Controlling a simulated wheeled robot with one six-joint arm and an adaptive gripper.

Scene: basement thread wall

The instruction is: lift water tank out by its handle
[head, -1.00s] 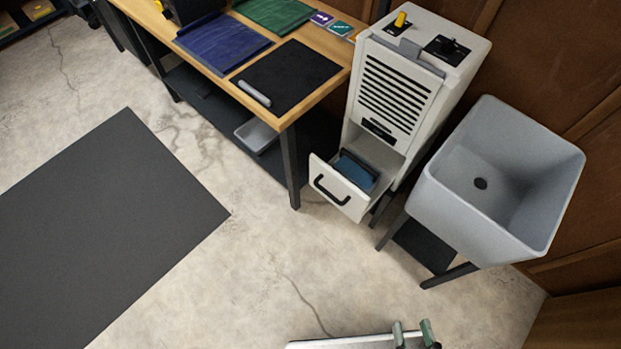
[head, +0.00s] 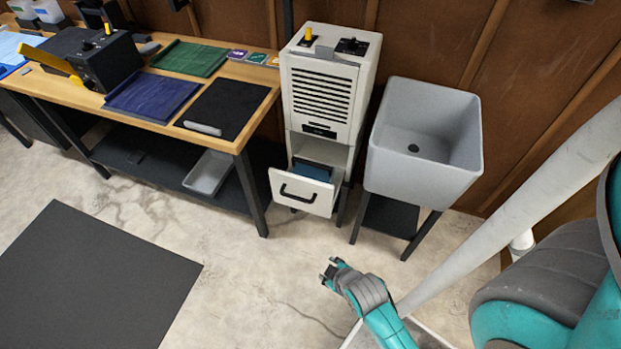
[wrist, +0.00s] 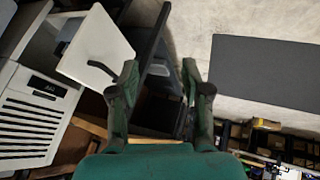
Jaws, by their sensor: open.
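The water tank (head: 311,171) shows as a blue shape inside the pulled-out drawer low in the white dehumidifier-like cabinet (head: 320,90). The drawer's white front (head: 300,192) carries a black bar handle (head: 297,193). Most of the tank is hidden behind that front, and I cannot make out its own handle. My gripper (head: 329,272) is open and empty, in front of the drawer and apart from it. In the wrist view my open fingers (wrist: 165,88) flank empty space, with the drawer front (wrist: 97,47) to their left.
A grey sink (head: 425,135) on dark legs stands right of the cabinet. A wooden workbench (head: 243,137) with mats and a black box (head: 105,60) stands left. A grey tray (head: 209,172) lies on its lower shelf. A dark floor mat (head: 90,270) lies front left; the floor between is clear.

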